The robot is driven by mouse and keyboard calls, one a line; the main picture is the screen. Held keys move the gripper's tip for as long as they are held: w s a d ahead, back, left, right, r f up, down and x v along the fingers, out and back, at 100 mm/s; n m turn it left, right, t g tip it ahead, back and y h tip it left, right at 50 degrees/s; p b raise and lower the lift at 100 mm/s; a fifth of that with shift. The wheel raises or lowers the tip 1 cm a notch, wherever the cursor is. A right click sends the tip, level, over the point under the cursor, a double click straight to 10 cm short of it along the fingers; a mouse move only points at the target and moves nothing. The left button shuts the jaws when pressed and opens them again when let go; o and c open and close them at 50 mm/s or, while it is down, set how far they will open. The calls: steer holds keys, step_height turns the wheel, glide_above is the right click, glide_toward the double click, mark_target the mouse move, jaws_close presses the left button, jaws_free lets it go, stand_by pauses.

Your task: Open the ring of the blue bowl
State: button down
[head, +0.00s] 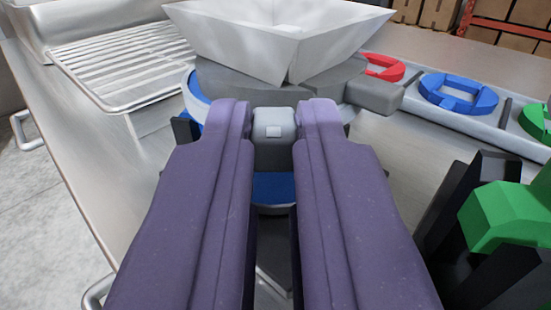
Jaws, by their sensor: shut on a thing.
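My gripper (273,130) has two long purple fingers that reach forward from the bottom of the head view. They are shut on a light grey block-shaped handle (273,127) at the near side of the bowl's ring. The bowl (270,35) is a pale, square, flared hopper standing on a dark grey ring (240,83). Blue parts of its base show at the left (197,92) and below the handle. The fingers hide much of the ring's front and the base, so I cannot tell how far the ring is turned.
A red ring (383,67), a blue ring (458,95) and a green ring (535,122) sit in a row at the right. A green and black object (505,215) stands close by at the lower right.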

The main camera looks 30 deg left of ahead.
steer(key=shift+d+y, duration=0.15)
steer(key=shift+y, duration=0.15)
steer(key=shift+w, duration=0.1)
steer(key=c, duration=1.1)
jaws_free()
